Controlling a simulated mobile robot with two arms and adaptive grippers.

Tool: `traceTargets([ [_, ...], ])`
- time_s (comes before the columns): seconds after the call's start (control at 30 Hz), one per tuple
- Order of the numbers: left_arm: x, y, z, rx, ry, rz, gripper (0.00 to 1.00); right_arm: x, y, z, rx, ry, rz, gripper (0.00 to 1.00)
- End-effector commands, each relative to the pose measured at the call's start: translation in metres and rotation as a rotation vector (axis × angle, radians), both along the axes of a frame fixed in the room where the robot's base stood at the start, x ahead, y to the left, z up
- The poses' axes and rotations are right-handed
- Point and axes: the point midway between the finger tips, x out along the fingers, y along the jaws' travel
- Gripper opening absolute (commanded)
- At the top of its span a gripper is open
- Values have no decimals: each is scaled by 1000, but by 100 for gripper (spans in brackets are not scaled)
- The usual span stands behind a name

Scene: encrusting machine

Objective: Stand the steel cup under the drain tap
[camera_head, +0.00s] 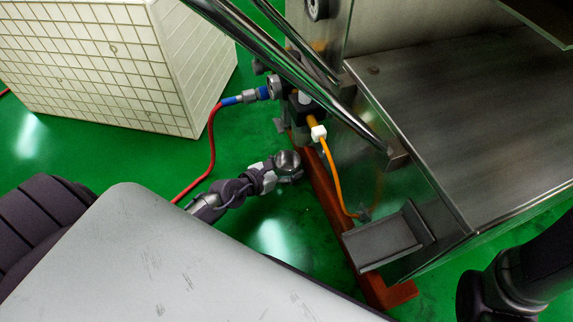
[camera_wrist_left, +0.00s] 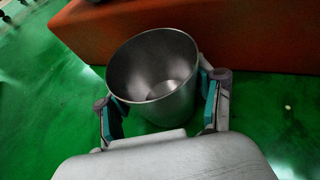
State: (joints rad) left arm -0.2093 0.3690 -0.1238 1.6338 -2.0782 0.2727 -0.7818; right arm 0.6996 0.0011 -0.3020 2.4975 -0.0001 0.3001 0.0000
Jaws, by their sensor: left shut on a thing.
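The steel cup (camera_head: 288,161) is held in my left gripper (camera_head: 283,172), low over the green floor beside the machine's rust-red base rail. In the left wrist view the same cup (camera_wrist_left: 157,80) shows its open mouth and an empty inside. The left gripper's fingers (camera_wrist_left: 163,104) are shut on opposite sides of it. An air unit with fittings (camera_head: 303,105) sits on the machine's side, just above and beyond the cup in the head view. I cannot make out the drain tap for certain among these fittings. My right gripper is not in view.
The red base rail (camera_head: 328,199) runs close beside the cup. A red hose (camera_head: 210,145) and an orange tube (camera_head: 334,172) hang nearby. A steel bracket (camera_head: 383,242) juts out lower right. A white crate (camera_head: 105,65) stands upper left; green floor (camera_head: 235,142) lies open between.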

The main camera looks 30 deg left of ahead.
Motion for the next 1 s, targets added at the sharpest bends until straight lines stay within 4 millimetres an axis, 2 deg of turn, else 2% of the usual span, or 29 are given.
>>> traceTargets([
  [0.1,0,0,-4,1,0,-2,31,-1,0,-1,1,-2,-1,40],
  [0.13,0,0,-3,1,0,-2,72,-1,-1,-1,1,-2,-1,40],
  [0.27,0,0,-3,1,0,0,92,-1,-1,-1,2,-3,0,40],
  [0.67,-1,1,2,-1,0,1,92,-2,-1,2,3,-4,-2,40],
  [0.77,-14,5,7,3,3,-1,92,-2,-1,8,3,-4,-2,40],
  [1.0,-59,20,27,4,4,-3,92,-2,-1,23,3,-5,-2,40],
])
